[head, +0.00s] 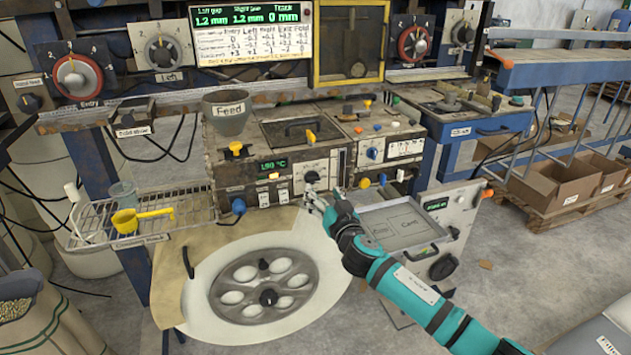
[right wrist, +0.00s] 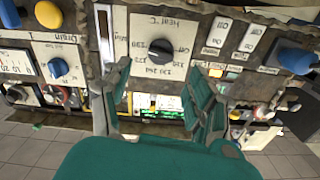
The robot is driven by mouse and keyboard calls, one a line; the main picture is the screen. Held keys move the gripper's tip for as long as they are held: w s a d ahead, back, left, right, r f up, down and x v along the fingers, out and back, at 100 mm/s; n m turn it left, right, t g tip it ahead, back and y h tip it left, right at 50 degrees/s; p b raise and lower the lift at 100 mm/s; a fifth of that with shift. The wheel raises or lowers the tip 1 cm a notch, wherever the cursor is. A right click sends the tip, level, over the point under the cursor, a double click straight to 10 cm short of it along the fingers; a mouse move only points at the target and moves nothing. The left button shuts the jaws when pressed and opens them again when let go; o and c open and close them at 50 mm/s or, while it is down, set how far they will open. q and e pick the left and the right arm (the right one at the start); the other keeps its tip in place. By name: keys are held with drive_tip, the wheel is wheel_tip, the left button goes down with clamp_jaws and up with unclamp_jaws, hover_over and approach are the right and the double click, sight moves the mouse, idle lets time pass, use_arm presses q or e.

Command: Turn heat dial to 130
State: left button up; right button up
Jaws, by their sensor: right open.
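The heat dial is a black knob on a white plate, seen in the head view (head: 312,177) and upside down in the right wrist view (right wrist: 160,51). The plate carries heat markings around the knob; I cannot tell which mark it points at. A green display (head: 273,166) left of the dial shows a temperature in °C that looks like 190. My right gripper (head: 323,193) is open in front of the panel, just below and right of the dial. In the right wrist view its fingers (right wrist: 158,90) stand either side of the dial's line, apart from the knob. My left gripper is not in view.
A blue knob (right wrist: 58,68) and a yellow button (right wrist: 48,14) sit beside the heat plate. A round plate with several holes (head: 267,286) lies below the panel. A wire shelf with a yellow scoop (head: 127,219) is at left.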

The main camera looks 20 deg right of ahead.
sight(314, 180)
drive_tip(key=w, duration=0.5)
drive_tip(key=shift+w+a, duration=0.1)
drive_tip(key=shift+w, duration=0.45)
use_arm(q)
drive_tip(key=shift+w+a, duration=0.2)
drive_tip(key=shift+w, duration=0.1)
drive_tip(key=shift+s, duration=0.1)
use_arm(e)
drive_tip(key=shift+c, duration=0.4)
drive_tip(key=c, duration=1.1)
drive_tip(key=shift+o, duration=0.2)
